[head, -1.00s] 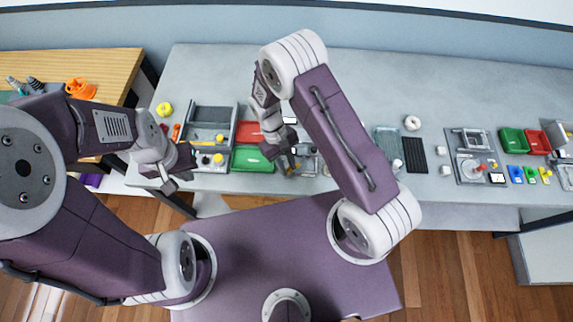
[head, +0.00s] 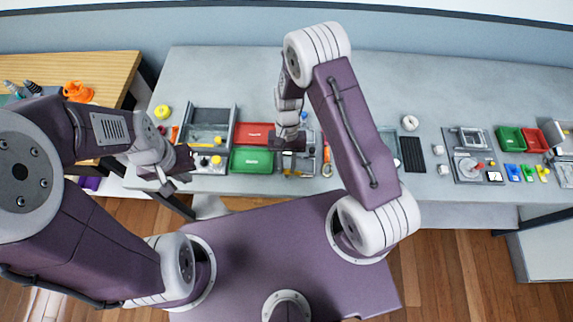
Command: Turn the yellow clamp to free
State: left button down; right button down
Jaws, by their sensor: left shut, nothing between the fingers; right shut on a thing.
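My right gripper (head: 290,168) points down over a grey fixture (head: 308,146) on the bench, just right of the red and green trays. It is shut on a small yellow part, which I take to be the yellow clamp (head: 294,174). The gripper hides most of this part, so its turn angle cannot be read. My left gripper (head: 166,187) is shut and empty at the bench's front edge, to the left and away from the clamp.
A red tray (head: 256,133) and a green tray (head: 251,160) lie left of my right gripper. A grey tray unit (head: 208,117) with yellow parts stands further left, near a yellow ring (head: 162,112). The rear of the bench (head: 230,72) is clear.

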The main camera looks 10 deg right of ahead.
jog(key=shift+s, duration=0.1)
dwell(0.3)
jog(key=c, duration=1.2)
grip_release()
jog(key=shift+r, duration=0.1)
jog(key=b+v, duration=0.1)
jog(key=v, duration=0.8)
jog(key=shift+b, duration=0.3)
jog(key=shift+d, duration=0.15)
